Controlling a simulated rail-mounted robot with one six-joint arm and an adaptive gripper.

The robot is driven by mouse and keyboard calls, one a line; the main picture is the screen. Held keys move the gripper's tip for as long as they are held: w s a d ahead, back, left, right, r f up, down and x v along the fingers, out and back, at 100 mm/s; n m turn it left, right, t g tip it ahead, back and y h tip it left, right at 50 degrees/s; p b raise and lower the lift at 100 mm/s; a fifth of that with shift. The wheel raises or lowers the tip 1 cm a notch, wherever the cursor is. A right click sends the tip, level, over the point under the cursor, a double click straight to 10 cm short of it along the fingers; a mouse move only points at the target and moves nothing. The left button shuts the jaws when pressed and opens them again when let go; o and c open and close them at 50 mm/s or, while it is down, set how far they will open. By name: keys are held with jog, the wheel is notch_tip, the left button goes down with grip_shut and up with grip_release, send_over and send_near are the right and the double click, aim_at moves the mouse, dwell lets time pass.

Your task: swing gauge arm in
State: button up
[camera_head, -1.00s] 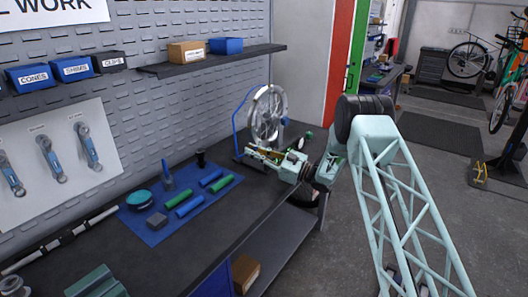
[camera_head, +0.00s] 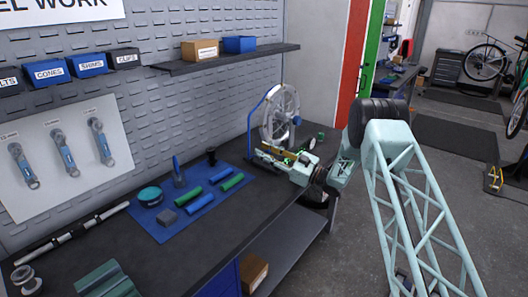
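A spoked wheel (camera_head: 280,114) stands upright in a truing stand at the far end of the dark workbench (camera_head: 232,232). A thin blue curved rod (camera_head: 251,122) rises at the wheel's left side; I cannot tell whether it is the gauge arm. My gripper (camera_head: 275,157) is low in front of the wheel, at the stand's base. Its pale wrist comes in from the right. The fingers are small and mixed with the stand's parts, so I cannot tell whether they are open, shut or touching anything.
A blue mat (camera_head: 158,229) with green and blue cylinders, a teal round tin (camera_head: 150,196) and a grey block lies left of the stand. A shelf (camera_head: 225,58) with boxes overhangs the bench's back. Bare bench lies between mat and front edge.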

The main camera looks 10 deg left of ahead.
jog(key=shift+d, duration=0.1)
jog(key=v, duration=1.1)
jog(key=shift+s+d, duration=0.15)
jog(key=shift+d, duration=0.25)
